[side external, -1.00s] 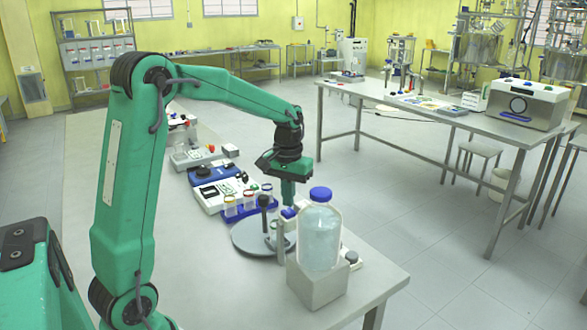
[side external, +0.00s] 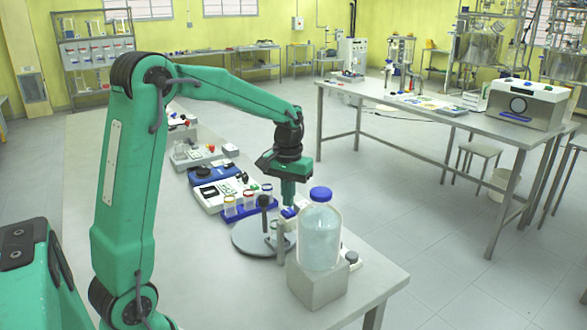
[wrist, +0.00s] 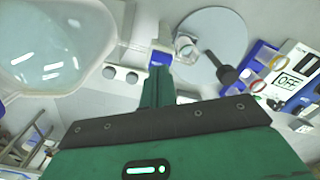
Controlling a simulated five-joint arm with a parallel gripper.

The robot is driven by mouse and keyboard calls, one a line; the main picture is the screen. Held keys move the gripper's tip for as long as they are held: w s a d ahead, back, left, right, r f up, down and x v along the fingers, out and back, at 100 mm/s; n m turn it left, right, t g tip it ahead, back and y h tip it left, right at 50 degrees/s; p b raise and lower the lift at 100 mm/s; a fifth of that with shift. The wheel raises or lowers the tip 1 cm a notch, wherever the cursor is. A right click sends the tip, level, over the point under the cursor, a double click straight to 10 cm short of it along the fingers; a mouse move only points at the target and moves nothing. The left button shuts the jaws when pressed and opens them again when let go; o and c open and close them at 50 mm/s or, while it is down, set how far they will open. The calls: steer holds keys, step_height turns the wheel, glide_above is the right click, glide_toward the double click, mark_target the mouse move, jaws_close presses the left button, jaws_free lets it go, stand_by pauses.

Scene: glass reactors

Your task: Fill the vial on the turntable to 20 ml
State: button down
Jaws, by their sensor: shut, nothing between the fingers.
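The grey round turntable (side external: 250,240) is on the bench below my gripper, and the wrist view shows its disc (wrist: 222,25). A small clear vial (wrist: 186,47) stands at the disc's edge; its level cannot be read. A dispenser stand with a blue top (side external: 289,212) is beside the turntable. My gripper (side external: 289,203) is shut and empty, its tips right over this blue part; whether they touch is unclear. In the wrist view the shut fingers (wrist: 157,78) point at the blue part (wrist: 160,57). A large bottle (side external: 320,237) of pale liquid with a blue cap stands on a white block.
A black-topped post (side external: 265,202) rises by the turntable. Behind it are a blue rack (side external: 250,210) with coloured-ring vials and a white instrument (side external: 216,195). Dark knobs (side external: 352,258) sit right of the bottle. The bench's front left is clear.

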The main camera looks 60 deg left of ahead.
steer(key=shift+f, duration=0.8)
steer(key=shift+f, duration=0.3)
steer(key=shift+r, duration=1.05)
steer(key=shift+r, duration=0.1)
steer(key=shift+r, duration=2.4)
steer(key=shift+d, duration=0.1)
